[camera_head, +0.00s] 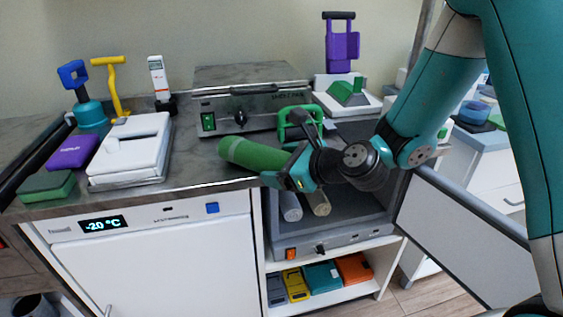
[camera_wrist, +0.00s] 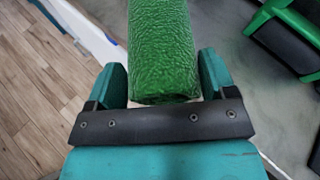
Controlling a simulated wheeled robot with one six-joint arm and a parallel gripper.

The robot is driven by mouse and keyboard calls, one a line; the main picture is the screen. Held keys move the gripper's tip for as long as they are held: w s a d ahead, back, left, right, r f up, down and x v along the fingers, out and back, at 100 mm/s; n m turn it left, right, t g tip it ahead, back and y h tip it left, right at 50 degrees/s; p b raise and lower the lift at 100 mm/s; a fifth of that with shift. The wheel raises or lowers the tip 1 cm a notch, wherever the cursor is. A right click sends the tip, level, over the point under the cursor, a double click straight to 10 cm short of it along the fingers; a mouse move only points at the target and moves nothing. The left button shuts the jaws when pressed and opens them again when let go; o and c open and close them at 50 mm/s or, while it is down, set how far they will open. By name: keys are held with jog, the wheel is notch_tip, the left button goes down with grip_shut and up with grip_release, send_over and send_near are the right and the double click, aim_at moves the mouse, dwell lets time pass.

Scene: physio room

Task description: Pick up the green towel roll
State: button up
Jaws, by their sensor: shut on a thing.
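The green towel roll (camera_head: 252,155) is a textured green cylinder in front of the steel appliance on the counter. In the wrist view the roll (camera_wrist: 162,50) runs lengthwise away from my palm, with its near end between the two teal fingers. My gripper (camera_head: 290,172) is shut on the right end of the roll in the head view. In the wrist view my gripper (camera_wrist: 163,85) has a finger on each side of it. The roll's far end is cut off by the top of the wrist view. Whether the roll touches the counter is unclear.
A steel appliance (camera_head: 250,95) stands behind the roll. A green-handled object (camera_head: 297,118) is close by my gripper. A white box (camera_head: 130,152) and a purple block (camera_head: 72,152) lie left. Below, an open compartment holds two rolls (camera_head: 290,207), its door (camera_head: 465,235) swung right.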

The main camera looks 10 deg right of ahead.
jog(key=o, duration=0.9)
jog(key=b+v, duration=1.3)
jog(key=v, duration=0.4)
jog(key=shift+s, duration=0.25)
jog(key=shift+d+r, duration=0.1)
